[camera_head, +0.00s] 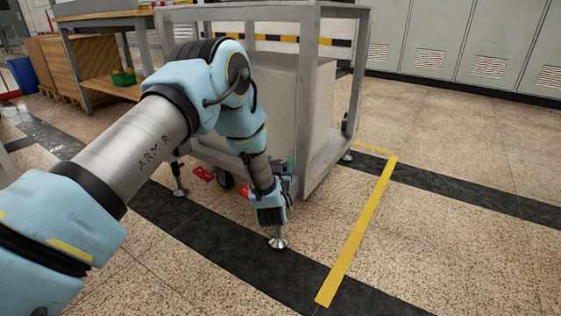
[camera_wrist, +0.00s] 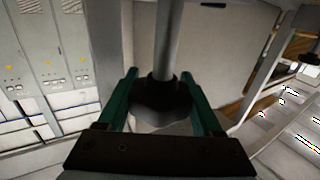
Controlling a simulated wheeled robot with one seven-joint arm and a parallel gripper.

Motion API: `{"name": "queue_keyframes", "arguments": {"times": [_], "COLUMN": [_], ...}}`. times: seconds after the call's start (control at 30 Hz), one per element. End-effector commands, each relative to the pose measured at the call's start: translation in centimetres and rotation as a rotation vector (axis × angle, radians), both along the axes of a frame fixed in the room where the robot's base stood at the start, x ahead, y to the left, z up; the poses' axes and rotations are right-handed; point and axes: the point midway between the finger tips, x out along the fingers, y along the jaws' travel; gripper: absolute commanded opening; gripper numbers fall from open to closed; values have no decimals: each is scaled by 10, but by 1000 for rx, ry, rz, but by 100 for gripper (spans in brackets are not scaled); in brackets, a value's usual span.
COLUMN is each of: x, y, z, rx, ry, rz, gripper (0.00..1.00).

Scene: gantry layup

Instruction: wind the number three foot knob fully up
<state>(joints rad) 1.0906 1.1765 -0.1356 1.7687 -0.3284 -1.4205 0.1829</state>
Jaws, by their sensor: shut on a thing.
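A grey metal cart frame (camera_head: 315,105) stands on several levelling feet. My gripper (camera_head: 284,180) reaches down to its near corner, where a round metal foot pad (camera_head: 278,243) rests on the floor. In the wrist view, my gripper (camera_wrist: 160,78) has its green fingers on either side of a dark lobed knob (camera_wrist: 162,103) and is shut on it. A grey stem (camera_wrist: 168,40) runs through the knob. In the head view my wrist hides the knob. I see no number on it.
Other feet stand at the left (camera_head: 180,189) and far right (camera_head: 347,156) corners. Red levers (camera_head: 203,173) sit low beside my wrist. A yellow floor strip (camera_head: 360,228) lies right of the cart, with open floor beyond. A wooden bench (camera_head: 108,87) stands behind left.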

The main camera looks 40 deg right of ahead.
Motion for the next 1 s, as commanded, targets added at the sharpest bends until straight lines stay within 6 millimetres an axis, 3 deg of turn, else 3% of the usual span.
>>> {"name": "queue_keyframes", "arguments": {"times": [0.4,0.97,1.0], "x": [3,3,3], "y": [3,4,4], "z": [0,0,0], "rx": [-1,-1,-1], "ry": [-1,-1,-1], "rz": [193,219,219], "gripper": [12,12,70]}}
